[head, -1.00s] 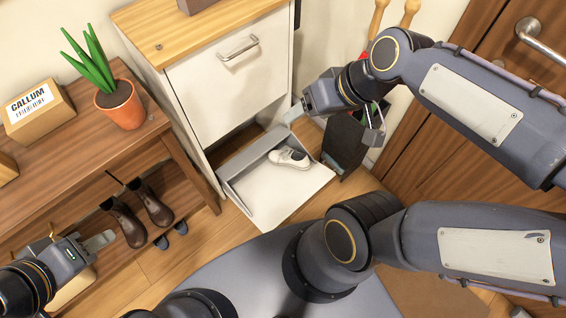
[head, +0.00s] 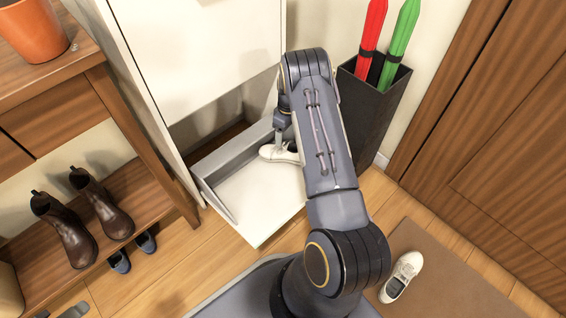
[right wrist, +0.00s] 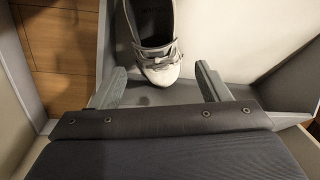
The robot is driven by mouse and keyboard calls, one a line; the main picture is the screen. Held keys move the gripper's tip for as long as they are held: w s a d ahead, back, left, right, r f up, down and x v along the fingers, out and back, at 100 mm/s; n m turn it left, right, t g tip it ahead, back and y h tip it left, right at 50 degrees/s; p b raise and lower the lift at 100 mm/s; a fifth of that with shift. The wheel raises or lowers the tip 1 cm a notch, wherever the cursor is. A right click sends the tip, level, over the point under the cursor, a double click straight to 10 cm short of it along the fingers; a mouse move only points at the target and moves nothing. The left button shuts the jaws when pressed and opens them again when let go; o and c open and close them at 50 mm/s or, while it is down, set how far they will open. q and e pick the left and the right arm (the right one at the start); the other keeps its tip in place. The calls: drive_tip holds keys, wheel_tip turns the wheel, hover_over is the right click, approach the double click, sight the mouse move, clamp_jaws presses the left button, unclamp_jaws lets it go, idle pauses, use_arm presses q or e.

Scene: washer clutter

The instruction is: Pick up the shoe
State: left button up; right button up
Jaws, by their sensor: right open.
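A white shoe (head: 276,153) lies in the open tilt-out compartment (head: 245,215) of the white cabinet, partly hidden by my right arm. My right gripper (head: 282,132) is over the shoe, mostly covered by the arm. In the right wrist view my right gripper (right wrist: 162,82) is open, with one finger on each side of the toe of the shoe (right wrist: 158,60); no grip shows. A second white shoe (head: 402,277) lies on the brown mat at the lower right. A grey tip of my left gripper (head: 72,311) shows at the lower left edge.
A black umbrella stand (head: 372,110) with red and green umbrellas stands right of the compartment. A wooden bench (head: 150,180) at left holds brown boots (head: 85,215), with dark blue shoes (head: 132,252) beneath. A wooden door (head: 500,130) is at right.

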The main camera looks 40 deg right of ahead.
sight(284, 144)
wheel_tip(284, 144, down, 4)
drive_tip(key=shift+r+b, duration=0.1)
drive_tip(key=shift+b, duration=0.45)
drive_tip(key=f+b, duration=0.2)
drive_tip(key=f, duration=0.1)
drive_tip(key=f+b, duration=0.1)
drive_tip(key=f, duration=0.1)
drive_tip(key=shift+w+a+f, duration=0.15)
drive_tip(key=shift+a+f, duration=0.1)
drive_tip(key=shift+a, duration=0.05)
drive_tip(key=shift+r, duration=0.1)
drive_tip(key=c, duration=0.9)
drive_tip(key=shift+o, duration=0.2)
drive_tip(key=shift+r, duration=0.1)
